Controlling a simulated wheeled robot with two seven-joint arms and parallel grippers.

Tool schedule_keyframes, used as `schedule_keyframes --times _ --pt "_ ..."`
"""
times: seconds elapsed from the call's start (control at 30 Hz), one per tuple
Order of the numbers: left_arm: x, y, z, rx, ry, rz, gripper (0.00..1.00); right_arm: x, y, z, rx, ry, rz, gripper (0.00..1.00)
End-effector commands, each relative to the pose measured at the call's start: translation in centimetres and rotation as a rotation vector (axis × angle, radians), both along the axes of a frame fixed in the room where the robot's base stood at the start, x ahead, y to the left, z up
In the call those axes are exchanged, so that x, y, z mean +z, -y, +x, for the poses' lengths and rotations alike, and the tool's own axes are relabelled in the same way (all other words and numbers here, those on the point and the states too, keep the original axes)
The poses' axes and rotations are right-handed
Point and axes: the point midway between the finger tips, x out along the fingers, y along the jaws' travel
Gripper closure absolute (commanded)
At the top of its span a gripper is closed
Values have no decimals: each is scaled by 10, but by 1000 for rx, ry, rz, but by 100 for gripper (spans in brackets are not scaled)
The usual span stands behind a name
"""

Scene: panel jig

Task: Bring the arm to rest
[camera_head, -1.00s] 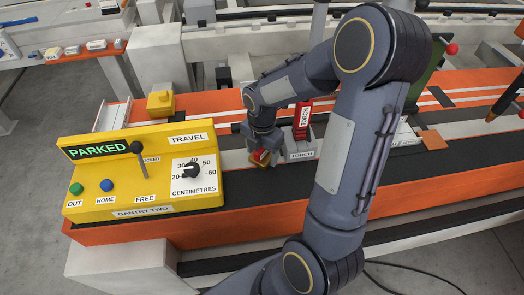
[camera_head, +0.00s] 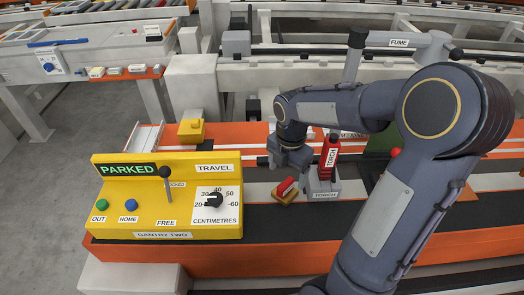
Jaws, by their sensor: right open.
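My right arm comes in from the lower right and bends over to the left. Its gripper (camera_head: 290,164) points down, open and empty, just above and behind a small red-topped block on an orange-yellow base (camera_head: 286,190). The fingertips are small and partly hidden. A red torch (camera_head: 328,158) stands upright in a grey holder labelled TORCH (camera_head: 322,188), just right of the gripper. My left gripper is not in view.
A yellow GANTRY TWO control box (camera_head: 150,220) stands at the left, its display reading PARKED, with a lever, buttons and a centimetre dial (camera_head: 214,199). A yellow block (camera_head: 191,132) lies behind it. A grey FUME arm (camera_head: 400,42) stands at the back right.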

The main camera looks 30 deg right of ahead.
Motion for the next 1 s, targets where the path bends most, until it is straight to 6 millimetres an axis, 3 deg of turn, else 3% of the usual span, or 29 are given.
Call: schedule_keyframes --times 0.2,0.33,0.47,0.6,0.8,1.0 --pt "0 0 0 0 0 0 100 2 -1 -1 -10 4 2 20" --pt "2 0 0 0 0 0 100 17 -9 -12 -158 41 34 20" --pt "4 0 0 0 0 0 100 43 -30 -41 -517 112 130 20" --pt "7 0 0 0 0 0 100 67 -60 -81 -1005 150 299 20" --pt "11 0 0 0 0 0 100 78 -96 -127 -1592 91 552 20" --pt "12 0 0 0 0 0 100 78 -114 -146 -1885 5 691 20"
